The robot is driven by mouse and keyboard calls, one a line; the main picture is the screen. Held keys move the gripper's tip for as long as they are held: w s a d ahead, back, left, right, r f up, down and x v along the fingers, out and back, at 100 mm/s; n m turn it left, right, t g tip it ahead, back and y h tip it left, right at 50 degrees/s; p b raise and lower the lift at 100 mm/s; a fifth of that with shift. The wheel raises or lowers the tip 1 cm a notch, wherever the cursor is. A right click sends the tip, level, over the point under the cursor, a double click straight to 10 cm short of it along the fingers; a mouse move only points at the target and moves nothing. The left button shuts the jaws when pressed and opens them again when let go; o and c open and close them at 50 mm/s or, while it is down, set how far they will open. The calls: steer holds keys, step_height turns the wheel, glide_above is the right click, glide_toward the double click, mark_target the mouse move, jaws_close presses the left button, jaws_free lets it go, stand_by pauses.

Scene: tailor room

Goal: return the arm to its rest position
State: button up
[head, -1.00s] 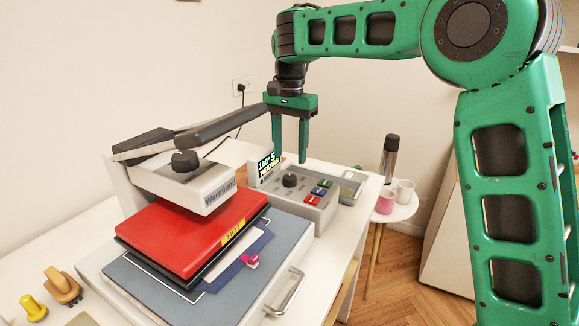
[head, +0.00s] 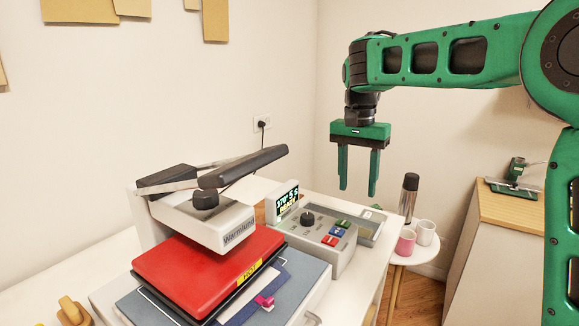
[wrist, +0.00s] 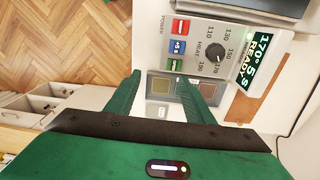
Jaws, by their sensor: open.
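My gripper (head: 358,172) is green, points down, and is open and empty in the head view. It hangs in the air above the far right end of the heat press's control box (head: 318,238). In the wrist view my gripper's two fingers (wrist: 158,90) are spread apart with nothing between them. The control box (wrist: 212,45) lies beyond them, with its dial, coloured buttons and lit display. My green arm stretches in from the right of the head view.
The heat press (head: 200,218) with a red plate (head: 207,268) stands on the white table, its black handle raised. A small round side table (head: 420,256) holds a flask (head: 410,196) and two mugs. A wooden-topped cabinet (head: 510,212) stands at right. Open air surrounds my gripper.

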steer(key=s+d+f, duration=0.2)
steer(key=s+d, duration=0.8)
steer(key=d, duration=0.4)
steer(key=s+d+f, duration=0.3)
steer(key=s+f, duration=0.1)
steer(key=s, duration=0.4)
steer(key=s+d+f, duration=0.3)
steer(key=s+f, duration=0.1)
steer(key=s, duration=0.5)
steer(key=s+d+f, duration=0.3)
steer(key=s+f, duration=0.1)
steer(key=s, duration=0.5)
steer(key=shift+n+y, duration=0.4)
steer(key=shift+w+f, duration=0.3)
steer(key=shift+w, duration=0.25)
steer(key=shift+c, duration=0.6)
